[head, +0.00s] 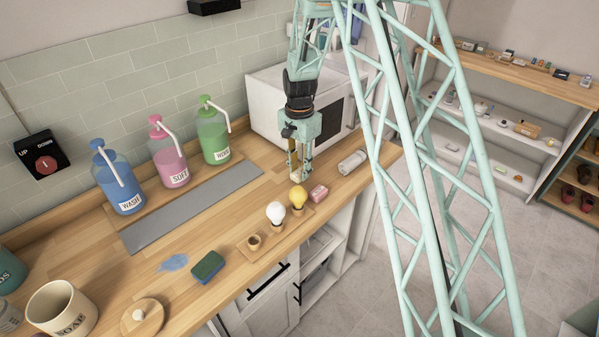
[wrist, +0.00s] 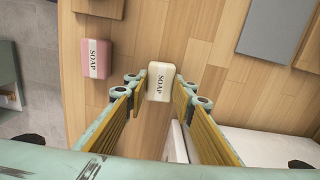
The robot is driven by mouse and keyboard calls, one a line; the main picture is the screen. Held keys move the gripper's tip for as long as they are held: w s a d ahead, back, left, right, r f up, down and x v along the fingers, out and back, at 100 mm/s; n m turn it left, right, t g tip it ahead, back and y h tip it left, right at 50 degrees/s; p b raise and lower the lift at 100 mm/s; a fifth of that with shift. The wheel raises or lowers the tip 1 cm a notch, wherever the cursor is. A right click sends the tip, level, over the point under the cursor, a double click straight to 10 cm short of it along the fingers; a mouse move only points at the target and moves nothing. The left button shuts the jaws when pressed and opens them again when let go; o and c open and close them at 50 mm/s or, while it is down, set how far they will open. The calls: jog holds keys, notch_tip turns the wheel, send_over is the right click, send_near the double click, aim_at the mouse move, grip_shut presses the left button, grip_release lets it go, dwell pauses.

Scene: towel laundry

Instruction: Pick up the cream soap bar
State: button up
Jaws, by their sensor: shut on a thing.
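In the head view my gripper (head: 299,172) points down at the wooden counter, in front of the white microwave. A little of the cream bar (head: 294,177) shows between the fingers there, mostly hidden. I cannot tell whether the bar touches the counter.
A pink soap bar (head: 319,193) lies close by, beside a yellow bulb (head: 298,196) and a white bulb (head: 276,213). The microwave (head: 272,100) stands behind; several soap bottles stand left.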

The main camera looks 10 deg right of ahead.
aim_at(299, 172)
notch_tip(299, 172, up, 9)
jog(key=shift+r, duration=0.2)
dwell(0.4)
